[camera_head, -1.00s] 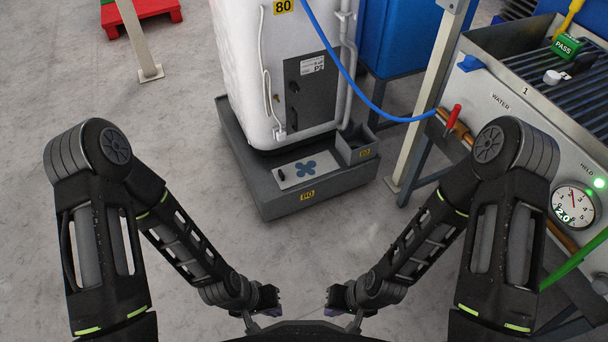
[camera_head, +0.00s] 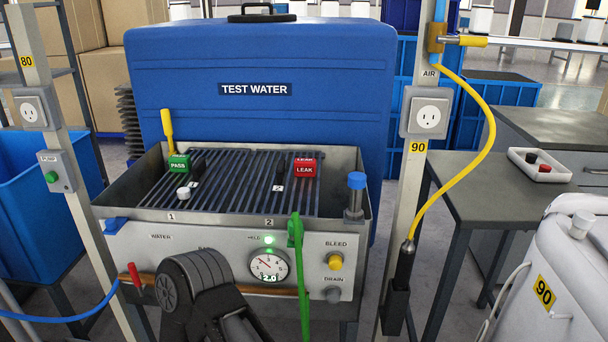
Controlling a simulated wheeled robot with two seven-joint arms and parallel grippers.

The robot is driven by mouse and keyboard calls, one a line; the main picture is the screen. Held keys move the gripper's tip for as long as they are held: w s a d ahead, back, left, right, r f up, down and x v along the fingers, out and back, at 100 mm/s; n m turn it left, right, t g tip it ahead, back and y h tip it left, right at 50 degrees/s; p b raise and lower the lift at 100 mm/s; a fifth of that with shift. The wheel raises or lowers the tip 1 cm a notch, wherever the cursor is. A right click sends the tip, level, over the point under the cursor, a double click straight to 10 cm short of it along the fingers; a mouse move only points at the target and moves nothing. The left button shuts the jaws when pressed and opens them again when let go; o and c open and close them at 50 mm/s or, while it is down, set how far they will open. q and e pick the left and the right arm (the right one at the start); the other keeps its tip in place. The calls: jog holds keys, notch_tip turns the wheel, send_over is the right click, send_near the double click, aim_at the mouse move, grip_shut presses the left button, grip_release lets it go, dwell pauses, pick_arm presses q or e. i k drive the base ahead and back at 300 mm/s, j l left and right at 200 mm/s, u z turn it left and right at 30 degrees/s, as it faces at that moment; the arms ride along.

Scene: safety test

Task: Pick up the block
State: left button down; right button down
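A green block marked PASS (camera_head: 179,163) sits on the dark slatted rack at its left end, with a yellow handle rising just behind it. A red block marked LEAK (camera_head: 305,169) sits on the rack towards the right. The frames do not show which block the task means. An arm link of mine covers the lower middle of the view, in front of the test bench. Neither of my grippers shows, so I cannot see whether they are open or shut.
A post with an outlet (camera_head: 430,113) and yellow hose stands at right. A white cap (camera_head: 183,193) lies near the PASS block. A grey table stands further right.

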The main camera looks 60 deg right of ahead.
aim_at(303, 167)
jog(key=z, duration=2.05)
jog(key=i+j+z, duration=0.1)
jog(key=z, duration=0.6)
